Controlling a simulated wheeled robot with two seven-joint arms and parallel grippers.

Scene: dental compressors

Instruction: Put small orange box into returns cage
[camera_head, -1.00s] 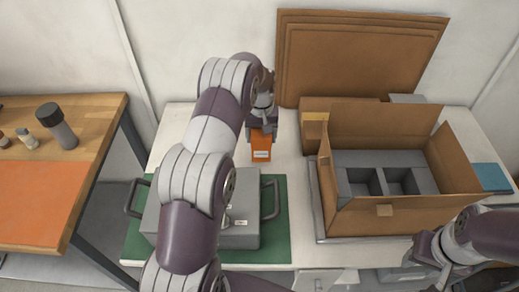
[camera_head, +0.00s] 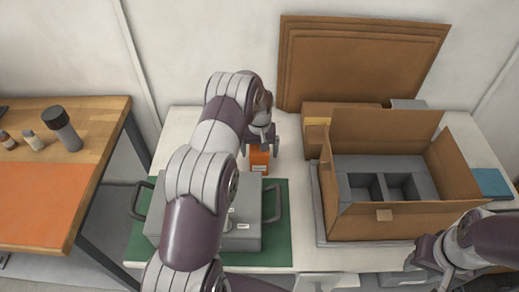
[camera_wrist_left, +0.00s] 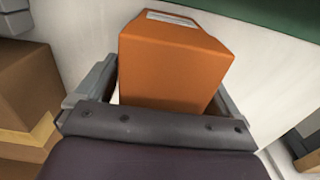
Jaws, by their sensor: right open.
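The small orange box (camera_head: 259,160) stands on the white table, just behind the green mat, with a pale label on its front. My left gripper (camera_head: 262,137) is over its back upper part and hides some of it. In the left wrist view the orange box (camera_wrist_left: 172,65) sits between the two fingers of my left gripper (camera_wrist_left: 165,95). A thin pale gap shows beside the left finger, so I cannot tell whether they press on it. My right gripper (camera_head: 430,258) is open and empty at the lower right. I see no returns cage.
A grey case (camera_head: 245,232) lies on the green mat (camera_head: 280,250). An open cardboard box (camera_head: 400,222) with a grey insert stands at right. Flat cardboard sheets (camera_head: 360,60) lean on the wall. A wooden bench (camera_head: 95,120) with small bottles is at left.

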